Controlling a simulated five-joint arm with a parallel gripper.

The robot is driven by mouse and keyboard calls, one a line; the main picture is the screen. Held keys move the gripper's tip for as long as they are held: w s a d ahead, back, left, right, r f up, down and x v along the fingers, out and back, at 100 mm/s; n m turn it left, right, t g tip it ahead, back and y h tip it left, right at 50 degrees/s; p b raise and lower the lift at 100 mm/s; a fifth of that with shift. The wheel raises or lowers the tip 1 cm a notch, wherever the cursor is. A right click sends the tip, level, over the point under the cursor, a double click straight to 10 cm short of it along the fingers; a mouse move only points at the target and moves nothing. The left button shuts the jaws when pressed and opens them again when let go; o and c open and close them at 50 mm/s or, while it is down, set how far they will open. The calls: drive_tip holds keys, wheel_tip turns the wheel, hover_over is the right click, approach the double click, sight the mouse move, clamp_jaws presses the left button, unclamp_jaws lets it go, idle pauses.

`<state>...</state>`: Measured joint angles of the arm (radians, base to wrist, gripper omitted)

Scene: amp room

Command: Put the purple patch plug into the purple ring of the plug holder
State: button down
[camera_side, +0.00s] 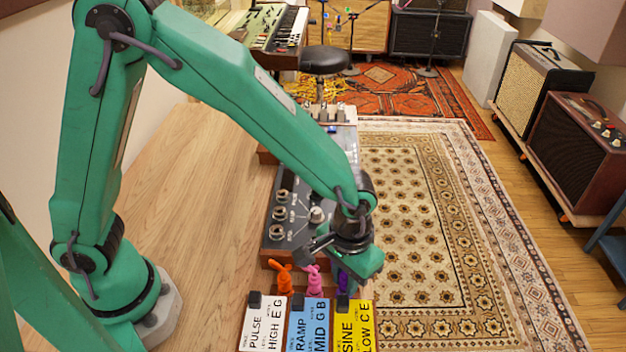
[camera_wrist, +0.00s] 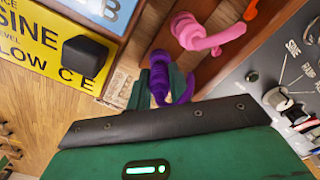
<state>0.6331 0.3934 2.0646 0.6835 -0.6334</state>
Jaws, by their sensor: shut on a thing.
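The purple patch plug (camera_wrist: 160,76) stands in front of the yellow SINE card, beside the pink plug. It also shows in the side view (camera_side: 343,282), mostly behind my gripper. My gripper (camera_wrist: 159,86) has its green fingers shut on the purple plug; in the side view my gripper (camera_side: 346,272) points down at the right end of the plug row. I cannot make out a purple ring in either view. Whether the plug's lower end is clear of the wooden rack (camera_wrist: 122,82) cannot be told.
A pink plug (camera_side: 314,281) and an orange plug (camera_side: 281,276) stand left of the purple one. White, blue and yellow cards (camera_side: 352,331) are in front. A grey panel with jacks and knobs (camera_side: 286,240) lies behind. The wooden table (camera_side: 205,190) is clear to the left.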

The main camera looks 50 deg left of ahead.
drive_tip(key=shift+f, duration=0.45)
idle(0.8)
drive_tip(key=c, duration=0.8)
unclamp_jaws()
drive_tip(key=shift+r, duration=0.2)
drive_tip(key=shift+r, duration=3.3)
